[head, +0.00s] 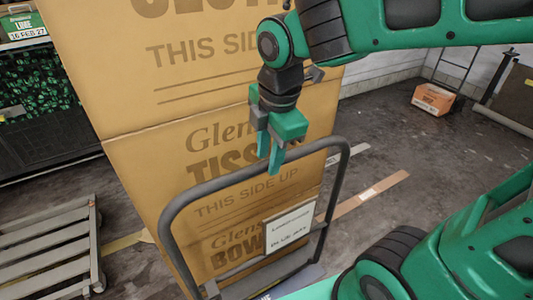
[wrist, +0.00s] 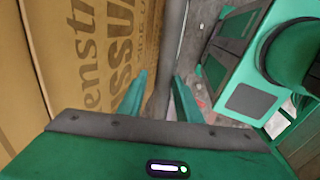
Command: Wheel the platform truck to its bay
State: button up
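Tall stacked cardboard boxes (head: 120,95) stand just behind the handle and fill the left of the wrist view (wrist: 95,50). My gripper (head: 270,160) points down at the handle's top bar. In the wrist view, the bar (wrist: 168,50) runs between the two spread fingers (wrist: 160,85), with a gap visible on the left side. I cannot tell whether either finger touches it.
Tape strips (head: 365,195) mark the floor. An orange-brown box (head: 433,98) sits far right by the wall. Floor right of the boxes is mostly open.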

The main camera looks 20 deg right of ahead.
jog(key=shift+o, duration=1.1)
jog(key=shift+w+a, duration=0.1)
jog(key=shift+w, duration=0.55)
jog(key=shift+a, duration=0.1)
jog(key=shift+s, duration=0.1)
notch_tip(320, 180, up, 10)
jog(key=s, duration=0.2)
jog(key=shift+d+r, duration=0.2)
jog(key=shift+r, duration=0.05)
